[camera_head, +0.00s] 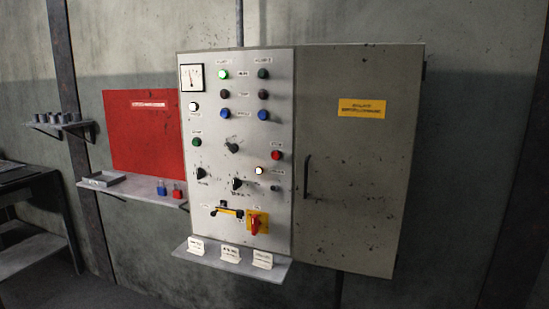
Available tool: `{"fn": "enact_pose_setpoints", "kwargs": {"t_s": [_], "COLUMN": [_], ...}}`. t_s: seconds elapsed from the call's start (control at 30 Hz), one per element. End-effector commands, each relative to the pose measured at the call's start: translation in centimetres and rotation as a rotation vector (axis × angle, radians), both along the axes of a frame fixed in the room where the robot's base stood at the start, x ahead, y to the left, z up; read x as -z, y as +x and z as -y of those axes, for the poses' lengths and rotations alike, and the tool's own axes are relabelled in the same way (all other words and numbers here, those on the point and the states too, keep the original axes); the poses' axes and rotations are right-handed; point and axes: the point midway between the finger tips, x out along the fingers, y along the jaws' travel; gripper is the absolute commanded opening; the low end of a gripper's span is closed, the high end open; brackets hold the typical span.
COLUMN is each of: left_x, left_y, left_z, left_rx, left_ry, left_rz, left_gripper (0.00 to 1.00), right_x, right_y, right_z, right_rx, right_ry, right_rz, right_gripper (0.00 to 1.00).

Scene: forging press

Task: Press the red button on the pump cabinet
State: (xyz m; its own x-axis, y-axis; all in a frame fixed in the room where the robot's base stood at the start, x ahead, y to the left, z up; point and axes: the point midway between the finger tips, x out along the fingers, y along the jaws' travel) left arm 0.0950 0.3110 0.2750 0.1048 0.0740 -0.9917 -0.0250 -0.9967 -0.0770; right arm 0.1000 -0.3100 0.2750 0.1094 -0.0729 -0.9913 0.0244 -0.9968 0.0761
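The pump cabinet (308,225) hangs on the wall in the middle of the head view, with a light grey control panel (215,135) on its left part. A round red button (276,155) sits on the right side of that panel, just above a lit white lamp (260,170). Lower down is a red rotary handle (255,224) on a yellow plate. Neither of my grippers shows in this view, and nothing covers the red button.
A shelf (240,268) with small white label cards juts out below the panel. A grey door (360,200) with a dark handle (307,177) is shut at the right. A red board (145,135) and a shelf with red and blue padlocks (169,190) are at the left.

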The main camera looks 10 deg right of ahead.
Motion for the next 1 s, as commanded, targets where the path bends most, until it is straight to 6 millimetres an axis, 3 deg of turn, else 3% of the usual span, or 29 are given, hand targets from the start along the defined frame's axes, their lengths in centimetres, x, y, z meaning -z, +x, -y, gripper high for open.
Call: {"fn": "enact_pose_setpoints", "kwargs": {"t_s": [0.33, 1.0], "left_x": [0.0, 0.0], "left_y": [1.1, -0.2], "left_z": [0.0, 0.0], "left_rx": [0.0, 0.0], "left_ry": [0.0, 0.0], "left_rz": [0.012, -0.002], "left_gripper": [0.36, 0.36], "right_x": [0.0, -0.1], "right_y": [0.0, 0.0], "right_z": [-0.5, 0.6], "right_rx": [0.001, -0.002], "right_ry": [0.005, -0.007], "right_rz": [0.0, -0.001], "right_gripper": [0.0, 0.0]}}
